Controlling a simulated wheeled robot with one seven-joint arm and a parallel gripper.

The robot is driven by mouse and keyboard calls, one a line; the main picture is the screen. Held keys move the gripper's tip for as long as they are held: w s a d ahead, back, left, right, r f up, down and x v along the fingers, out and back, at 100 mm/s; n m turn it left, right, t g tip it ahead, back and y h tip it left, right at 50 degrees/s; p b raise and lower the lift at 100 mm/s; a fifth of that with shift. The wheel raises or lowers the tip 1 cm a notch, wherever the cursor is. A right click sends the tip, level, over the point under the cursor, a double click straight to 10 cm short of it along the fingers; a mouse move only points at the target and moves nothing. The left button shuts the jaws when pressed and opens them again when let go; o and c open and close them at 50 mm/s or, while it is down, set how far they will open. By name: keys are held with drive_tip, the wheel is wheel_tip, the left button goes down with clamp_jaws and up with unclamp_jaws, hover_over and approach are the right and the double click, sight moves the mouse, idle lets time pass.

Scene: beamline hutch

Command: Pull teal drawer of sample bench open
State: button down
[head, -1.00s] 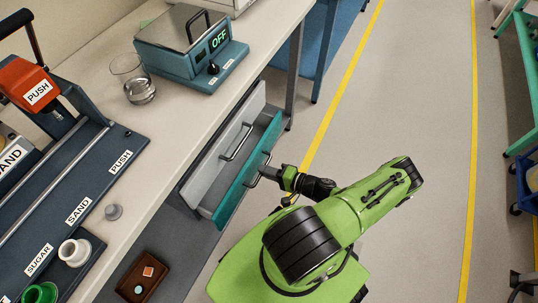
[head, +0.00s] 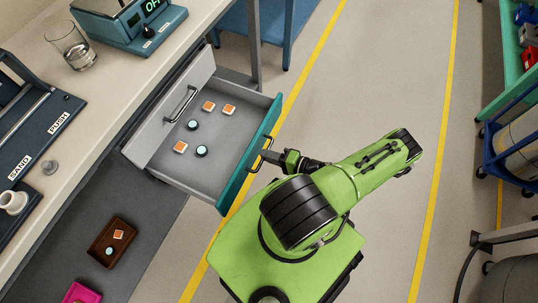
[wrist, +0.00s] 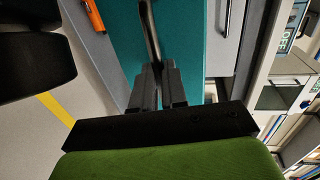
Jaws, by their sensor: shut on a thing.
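The teal drawer (head: 233,180) of the sample bench (head: 100,150) stands well out from the bench, its grey inside showing. Several small orange-and-white square pieces and round pale-blue pieces lie in it. My gripper (head: 277,157) is at the drawer's front, shut on its dark bar handle (head: 260,160). In the wrist view the handle (wrist: 150,35) runs down between the two fingers (wrist: 158,85), with the teal front (wrist: 185,40) behind it. The fingers partly hide where they meet the handle.
A grey drawer (head: 165,115) with its own handle is beside the teal one, at the bench. A brown tray (head: 103,257) with two small pieces lies at lower left. A glass beaker (head: 75,50) stands on the bench.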

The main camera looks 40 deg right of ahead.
drive_tip(key=shift+s, duration=0.2)
drive_tip(key=c, duration=1.2)
unclamp_jaws()
